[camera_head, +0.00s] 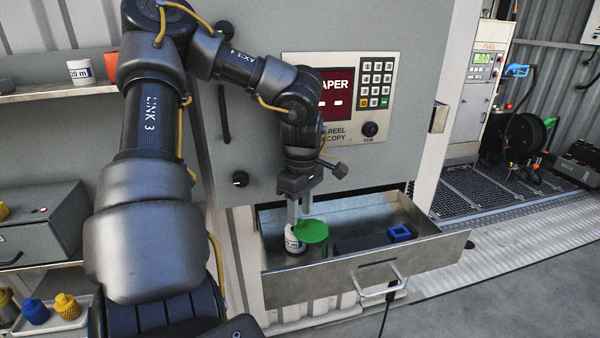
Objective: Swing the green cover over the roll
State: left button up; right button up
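The roll (294,245) is white with dark print and stands at the drawer's left end. Its top is partly hidden by the cover's left edge and my fingers. My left gripper (299,220) points down over the roll, with its fingertips at the cover's left edge. A gap shows between the two fingers, and I see nothing clearly held. I cannot tell whether a finger touches the cover. My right gripper is out of view.
A blue square piece (401,233) lies in the drawer's right part. The drawer's handle (380,285) sticks out in front. A grey panel with a keypad (376,82) and red display (336,95) rises behind. Shelves with items stand at left.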

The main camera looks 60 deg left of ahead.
pick_arm(q)
notch_tip(320, 180, up, 9)
jog(key=b, duration=0.1)
jog(key=shift+r, duration=0.15)
dwell(0.7)
